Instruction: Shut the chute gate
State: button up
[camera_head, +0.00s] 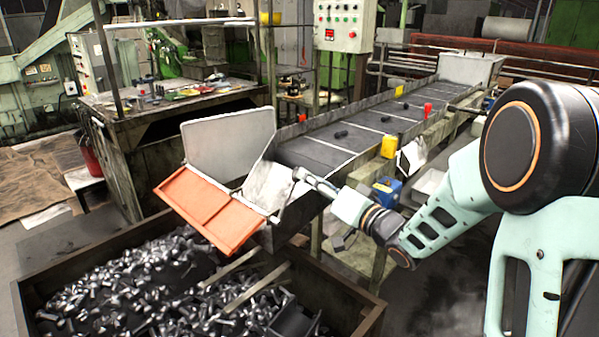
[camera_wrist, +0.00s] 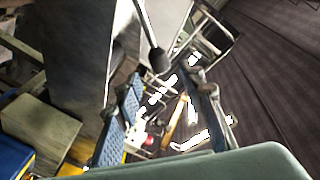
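The orange chute gate (camera_head: 213,212) is at the near end of the metal chute (camera_head: 268,185) in the head view. It slopes outward and down over the bolt bin. My gripper (camera_head: 301,174) is at the chute's right side, apart from the orange panel. In the wrist view my gripper (camera_wrist: 164,78) has its two blue-padded fingers spread with a gap between them. A dark round knob on a thin rod (camera_wrist: 159,60) shows near the fingertips, between them in the picture. I cannot tell whether a finger touches it. The knob's link to the gate is not clear.
A bin (camera_head: 372,318) full of metal bolts stands below the gate. The conveyor (camera_head: 345,132) with a few dark pieces runs back from the chute. A workbench (camera_head: 160,105) stands at left. A yellow box (camera_head: 389,147) and blue container (camera_head: 386,190) sit beside the conveyor.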

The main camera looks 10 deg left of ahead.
jog(key=x, duration=0.6)
jog(key=shift+c, duration=0.6)
grip_shut()
